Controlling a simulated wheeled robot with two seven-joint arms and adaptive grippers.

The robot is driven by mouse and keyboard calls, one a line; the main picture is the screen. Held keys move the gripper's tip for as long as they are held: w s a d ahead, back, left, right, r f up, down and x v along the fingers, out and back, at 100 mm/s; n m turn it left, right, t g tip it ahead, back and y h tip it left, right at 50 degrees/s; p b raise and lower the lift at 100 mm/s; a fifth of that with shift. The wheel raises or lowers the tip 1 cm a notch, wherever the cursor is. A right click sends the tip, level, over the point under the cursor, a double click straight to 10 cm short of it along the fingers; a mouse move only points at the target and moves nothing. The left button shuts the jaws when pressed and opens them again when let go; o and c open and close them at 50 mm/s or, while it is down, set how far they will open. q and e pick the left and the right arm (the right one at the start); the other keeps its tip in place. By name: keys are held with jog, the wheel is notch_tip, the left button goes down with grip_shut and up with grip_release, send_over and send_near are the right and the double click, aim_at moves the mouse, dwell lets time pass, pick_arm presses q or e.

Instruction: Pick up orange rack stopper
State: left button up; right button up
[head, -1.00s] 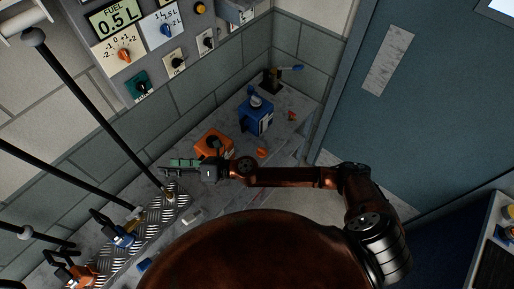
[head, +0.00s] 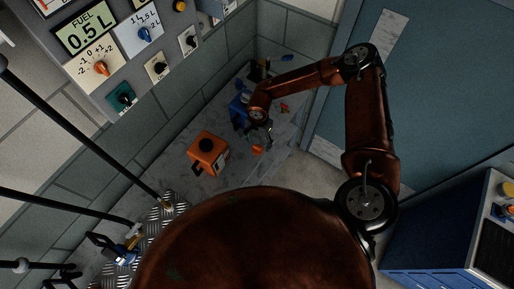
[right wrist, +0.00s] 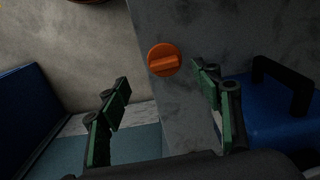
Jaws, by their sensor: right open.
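The orange stopper, a small round cap with a raised grip bar, lies on the grey worktop. It shows in the right wrist view (right wrist: 164,59), ahead of and between the fingertips, and in the head view (head: 257,150). My right gripper (head: 264,137) is over the worktop close to the stopper. In the right wrist view the gripper (right wrist: 161,80) has its green-padded fingers spread wide with nothing between them. The stopper is apart from both fingers. My left gripper is in neither view.
An orange tank (head: 208,153) stands left of the stopper. A blue tank (head: 237,110) stands behind my gripper, partly hidden; a blue body with a black handle (right wrist: 270,120) is close to the right finger in the wrist view. The worktop's front edge is near the stopper.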

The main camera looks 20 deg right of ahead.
aim_at(257, 147)
jog(key=f, duration=0.6)
jog(key=shift+w+a+p, duration=0.25)
jog(key=shift+w+p, duration=0.1)
jog(key=shift+r, duration=0.1)
jog(key=c, duration=1.2)
